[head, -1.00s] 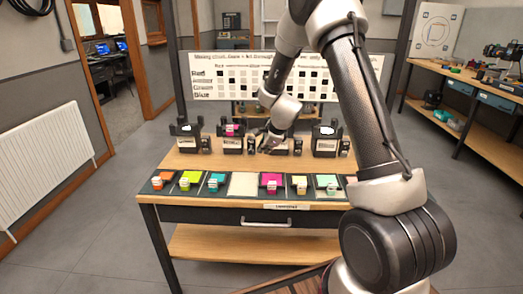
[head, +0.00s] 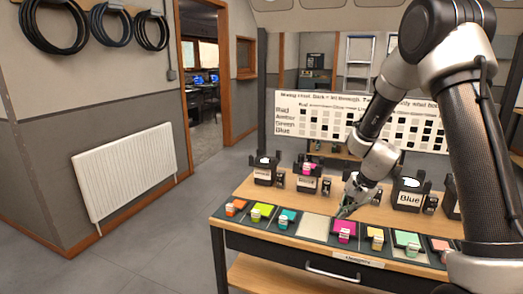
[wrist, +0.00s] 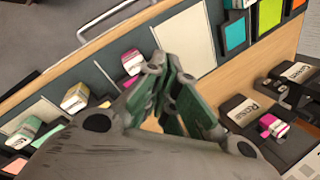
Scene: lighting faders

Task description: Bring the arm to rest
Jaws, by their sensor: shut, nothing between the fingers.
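My gripper (head: 347,208) is shut and empty, above the workbench (head: 240,190) behind the blank pale panel and the magenta block (head: 344,231). In the wrist view my gripper (wrist: 180,95) fills the middle, its fingers together. My arm reaches in from the right side of the head view and bends down to the bench. The magenta block also shows in the wrist view (wrist: 132,62) just beyond the fingers.
Coloured swatches with small blocks line the bench front, among them a yellow block (head: 377,238). Black labelled units, one marked Blue (head: 408,195), stand behind. A chart board (head: 330,115) stands at the back. A radiator (head: 125,172) and open floor lie left.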

